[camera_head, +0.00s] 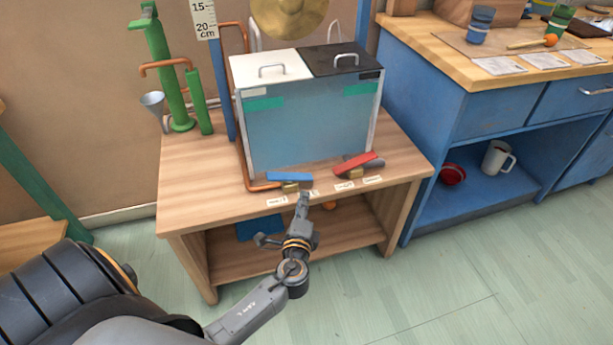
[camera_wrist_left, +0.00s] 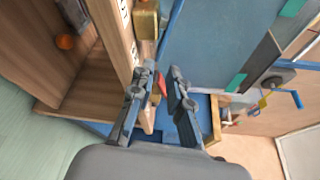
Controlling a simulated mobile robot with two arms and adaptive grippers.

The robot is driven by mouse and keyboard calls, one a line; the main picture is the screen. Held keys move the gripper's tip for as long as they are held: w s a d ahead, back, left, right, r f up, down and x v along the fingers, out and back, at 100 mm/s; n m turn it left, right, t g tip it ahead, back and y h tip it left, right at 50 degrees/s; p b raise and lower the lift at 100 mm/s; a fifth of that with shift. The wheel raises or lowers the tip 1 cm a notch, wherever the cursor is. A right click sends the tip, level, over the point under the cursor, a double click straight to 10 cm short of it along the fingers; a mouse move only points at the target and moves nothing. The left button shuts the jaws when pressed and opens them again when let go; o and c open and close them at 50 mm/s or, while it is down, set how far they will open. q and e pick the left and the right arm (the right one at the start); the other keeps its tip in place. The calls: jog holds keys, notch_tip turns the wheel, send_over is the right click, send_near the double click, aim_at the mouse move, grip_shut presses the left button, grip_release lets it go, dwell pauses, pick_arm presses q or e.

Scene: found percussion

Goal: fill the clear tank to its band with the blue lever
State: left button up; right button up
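The clear tank (camera_head: 310,130) stands on a wooden table and looks bluish inside; I cannot make out a sure water line. Green bands (camera_head: 263,103) mark its upper front. The blue lever (camera_head: 290,177) lies roughly level on a brass valve (camera_head: 290,187) at the tank's front left foot; in the left wrist view the brass valve (camera_wrist_left: 146,24) is near the top. My left gripper (camera_head: 283,219) is at the table's front edge, just below the blue lever, apart from it. Its fingers (camera_wrist_left: 164,72) are spread with nothing held. My right gripper is not in view.
A red lever (camera_head: 357,164) sits right of the blue one, with labels in front. A copper pipe (camera_head: 243,150) runs down the tank's left. A green pump (camera_head: 170,80) stands left. A blue cabinet (camera_head: 480,115) closes off the right. The floor in front is clear.

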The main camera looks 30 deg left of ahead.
aim_at(307, 176)
pick_arm(q)
jog(key=b+x, duration=0.1)
jog(key=x, duration=0.9)
jog(key=shift+w+a, duration=0.2)
jog(key=shift+w, duration=0.3)
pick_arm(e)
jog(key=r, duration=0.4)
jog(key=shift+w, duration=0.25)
pick_arm(q)
grip_shut()
